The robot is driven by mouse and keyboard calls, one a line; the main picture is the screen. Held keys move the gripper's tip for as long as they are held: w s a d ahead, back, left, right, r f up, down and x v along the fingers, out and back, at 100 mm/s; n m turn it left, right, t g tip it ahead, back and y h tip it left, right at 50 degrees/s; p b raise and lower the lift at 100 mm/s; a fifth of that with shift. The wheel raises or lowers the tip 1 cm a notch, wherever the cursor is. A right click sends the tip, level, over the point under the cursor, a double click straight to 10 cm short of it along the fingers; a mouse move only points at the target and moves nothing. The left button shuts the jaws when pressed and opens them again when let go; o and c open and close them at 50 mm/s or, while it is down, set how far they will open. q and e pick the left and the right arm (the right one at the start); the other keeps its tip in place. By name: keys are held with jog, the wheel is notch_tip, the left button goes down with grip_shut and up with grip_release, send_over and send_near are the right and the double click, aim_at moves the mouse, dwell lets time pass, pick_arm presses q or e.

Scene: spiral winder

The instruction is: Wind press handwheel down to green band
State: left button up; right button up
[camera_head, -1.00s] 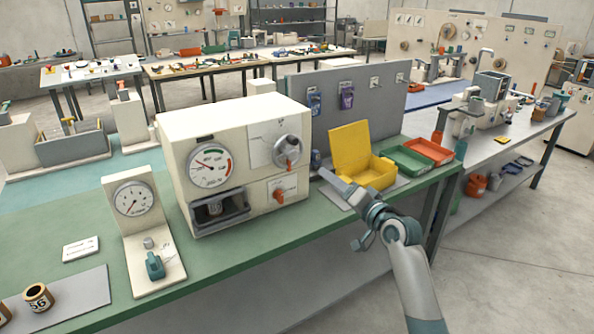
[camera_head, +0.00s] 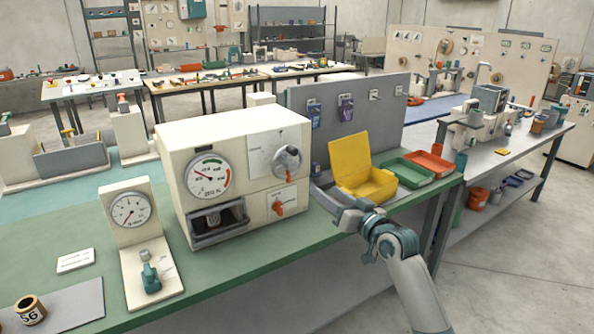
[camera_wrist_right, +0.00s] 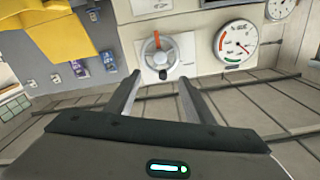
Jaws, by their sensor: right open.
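The press is a cream box (camera_head: 255,135) on the green bench. Its grey round handwheel (camera_head: 287,160) sits upper right on the front; it also shows in the right wrist view (camera_wrist_right: 163,60) with an orange handle. The press gauge (camera_head: 208,176) has a green band at the top and a red one at the right. Its needle points left, outside the green; the gauge also shows upside down in the wrist view (camera_wrist_right: 235,43). My right gripper (camera_head: 322,190) is open and empty, right of the press, apart from the handwheel. My left gripper is not in view.
An orange knob (camera_head: 278,208) sits below the handwheel. An open yellow box (camera_head: 362,182) and green and orange trays stand right of the gripper. A smaller gauge stand (camera_head: 132,225) is left of the press. A grey panel (camera_head: 350,120) rises behind the boxes.

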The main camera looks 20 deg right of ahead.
aim_at(293, 167)
jog(key=p+x, duration=0.2)
jog(key=x, duration=1.2)
jog(key=shift+w+a+p, duration=0.15)
jog(key=shift+w+p, duration=0.1)
jog(key=shift+p, duration=0.15)
jog(key=shift+x, duration=0.9)
jog(key=c, duration=1)
